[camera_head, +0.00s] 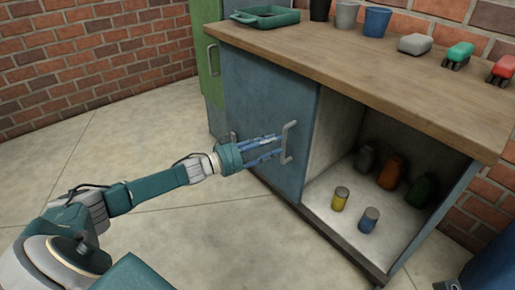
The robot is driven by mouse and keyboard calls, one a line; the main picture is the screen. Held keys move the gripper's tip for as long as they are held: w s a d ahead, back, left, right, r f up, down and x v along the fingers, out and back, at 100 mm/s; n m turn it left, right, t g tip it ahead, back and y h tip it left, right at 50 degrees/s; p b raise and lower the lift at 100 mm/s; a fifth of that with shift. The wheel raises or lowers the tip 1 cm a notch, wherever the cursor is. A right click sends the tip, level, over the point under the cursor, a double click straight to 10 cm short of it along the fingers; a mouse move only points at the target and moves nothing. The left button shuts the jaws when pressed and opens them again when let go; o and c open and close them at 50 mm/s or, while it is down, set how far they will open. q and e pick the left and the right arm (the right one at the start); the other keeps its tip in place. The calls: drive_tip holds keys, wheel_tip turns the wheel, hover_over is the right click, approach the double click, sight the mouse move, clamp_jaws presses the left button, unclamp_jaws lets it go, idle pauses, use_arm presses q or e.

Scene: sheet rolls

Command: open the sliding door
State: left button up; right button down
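The blue sliding door (262,98) covers the left part of the cabinet front under the wooden top. A pale upright handle (286,145) sits near its right edge. My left gripper (279,147) reaches in from the left, its two fingers apart, with the tips at the handle. I cannot tell whether they touch it. The right part of the cabinet is uncovered and shows a pale compartment (325,212).
A yellow can (340,198) and a blue-grey can (369,220) stand at the compartment's front, with several darker bottles behind. The wooden top (330,55) holds a green tray (265,16), cups and toy cars. The floor to the left is clear.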

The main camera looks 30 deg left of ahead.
use_arm(q)
drive_tip(key=v, duration=0.6)
drive_tip(key=shift+s+a, duration=0.2)
drive_tip(key=shift+s, duration=0.15)
